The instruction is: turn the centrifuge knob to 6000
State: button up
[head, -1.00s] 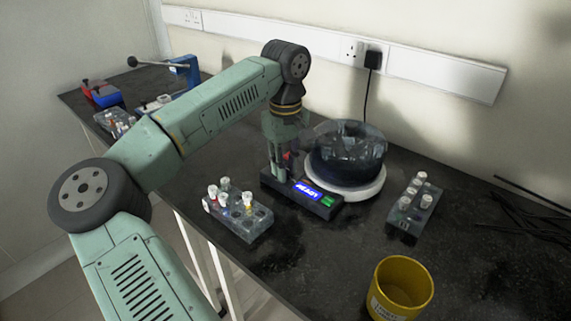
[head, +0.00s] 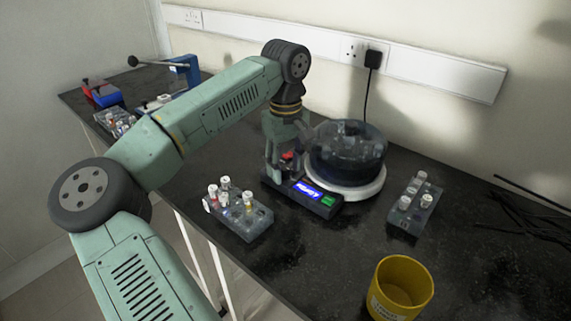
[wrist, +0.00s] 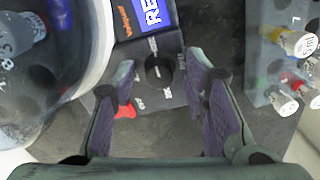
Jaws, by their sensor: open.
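The centrifuge has a clear round bowl (head: 346,150) on a white base and a dark control panel (head: 325,209) in front, with a lit blue display (head: 307,190). In the wrist view the display (wrist: 152,12) shows letters starting "RE". A dark round knob (wrist: 158,71) sits on the panel below it, with small white marks around it; its setting is not readable. My gripper (wrist: 160,78) is open, its fingers either side of the knob, with gaps. In the head view my gripper (head: 283,168) hangs over the panel's left end, hiding the knob.
A red piece (wrist: 126,110) lies beside the left finger. A tube rack (head: 258,227) stands left of the panel, another (head: 402,220) right of the bowl. A yellow cup (head: 402,289) is at the front. A cable runs from the wall socket. The front bench is mostly clear.

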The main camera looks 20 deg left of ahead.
aim_at(286, 168)
jog(key=shift+r, duration=0.1)
notch_tip(286, 168, up, 12)
dwell(0.5)
dwell(0.4)
